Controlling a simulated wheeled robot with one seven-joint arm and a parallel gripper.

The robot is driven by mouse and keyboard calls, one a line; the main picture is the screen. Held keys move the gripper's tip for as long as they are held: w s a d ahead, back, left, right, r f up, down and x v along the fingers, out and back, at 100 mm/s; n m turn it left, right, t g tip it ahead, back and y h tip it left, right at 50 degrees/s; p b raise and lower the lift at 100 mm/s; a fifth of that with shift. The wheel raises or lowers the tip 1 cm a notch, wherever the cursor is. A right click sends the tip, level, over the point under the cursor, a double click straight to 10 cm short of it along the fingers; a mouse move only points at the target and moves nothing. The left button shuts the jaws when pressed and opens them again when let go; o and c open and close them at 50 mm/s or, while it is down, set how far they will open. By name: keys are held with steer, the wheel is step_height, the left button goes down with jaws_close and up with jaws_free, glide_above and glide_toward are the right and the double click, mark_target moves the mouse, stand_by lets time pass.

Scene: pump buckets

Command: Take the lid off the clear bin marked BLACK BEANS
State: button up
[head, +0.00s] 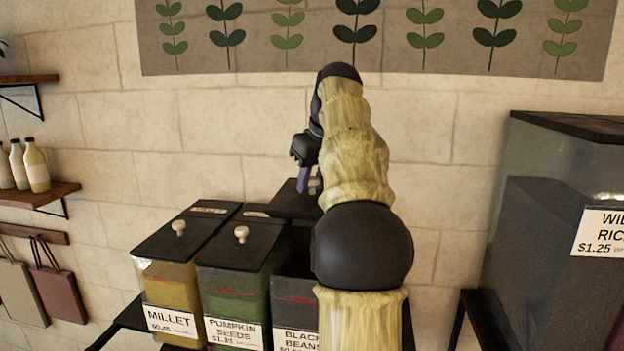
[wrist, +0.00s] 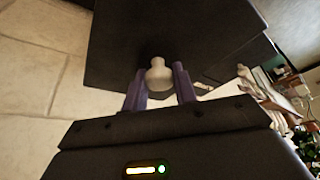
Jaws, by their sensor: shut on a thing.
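The clear bin marked BLACK BEANS (head: 292,300) is the right one of the row of three, partly hidden behind my arm. Its dark contents show through the front. Its black lid (head: 290,203) shows high at the back of the bin, above the level of the neighbouring lids, and looks raised off the rim. In the wrist view the lid (wrist: 190,38) fills the upper middle, with its pale knob (wrist: 158,76) between my fingers. My gripper (head: 312,184) is shut on this knob; its purple fingers (wrist: 160,88) flank it. Whether any lid edge touches the bin is hidden.
The MILLET bin (head: 168,285) and PUMPKIN SEEDS bin (head: 232,293) stand close on the left with lids on. A large WILD RICE bin (head: 540,240) stands on the right. The brick wall (head: 450,130) is behind. Shelves with bottles (head: 36,166) are at far left.

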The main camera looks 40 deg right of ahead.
steer(key=shift+r+p, duration=1.05)
steer(key=shift+r, duration=0.05)
steer(key=shift+w, duration=0.1)
